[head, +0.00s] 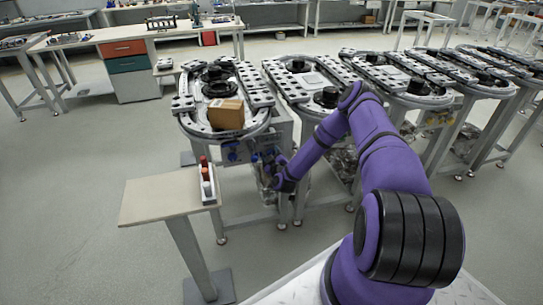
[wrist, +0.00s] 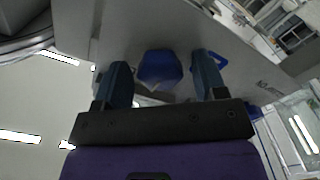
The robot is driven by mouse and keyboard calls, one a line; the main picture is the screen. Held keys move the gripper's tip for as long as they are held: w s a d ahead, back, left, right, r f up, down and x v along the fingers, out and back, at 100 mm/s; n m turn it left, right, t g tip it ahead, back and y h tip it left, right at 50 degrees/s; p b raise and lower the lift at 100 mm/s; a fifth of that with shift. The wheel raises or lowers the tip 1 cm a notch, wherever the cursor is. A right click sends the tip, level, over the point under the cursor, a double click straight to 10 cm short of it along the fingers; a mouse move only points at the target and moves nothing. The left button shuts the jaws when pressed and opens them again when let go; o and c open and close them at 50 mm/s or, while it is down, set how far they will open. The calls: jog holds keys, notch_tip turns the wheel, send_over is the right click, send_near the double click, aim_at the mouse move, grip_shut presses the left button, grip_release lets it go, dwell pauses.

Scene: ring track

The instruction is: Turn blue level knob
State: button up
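A blue knob (wrist: 160,66) sits on a grey panel in the wrist view. My gripper (wrist: 160,70) is open, one finger on each side of the knob with a visible gap on both sides. I cannot tell how deep the knob lies between the fingertips. In the head view my gripper (head: 268,164) is at the front of the nearest ring track (head: 257,131), by its control panel. The wrist largely hides the panel there, and I cannot make out the gripped-side knob.
Blue parts (head: 232,152) show on the panel left of my gripper. A brown box (head: 226,114) sits on the track above. A small table (head: 150,201) with a tray of bottles (head: 207,184) stands to the left. More tracks stand to the right.

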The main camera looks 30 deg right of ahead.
jog(key=c, duration=0.8)
jog(key=shift+m, duration=0.3)
jog(key=m, duration=0.3)
jog(key=shift+m, duration=0.3)
jog(key=m, duration=0.4)
jog(key=shift+m, duration=0.3)
jog(key=m, duration=0.8)
jog(key=shift+d+m, duration=0.1)
jog(key=shift+m, duration=0.5)
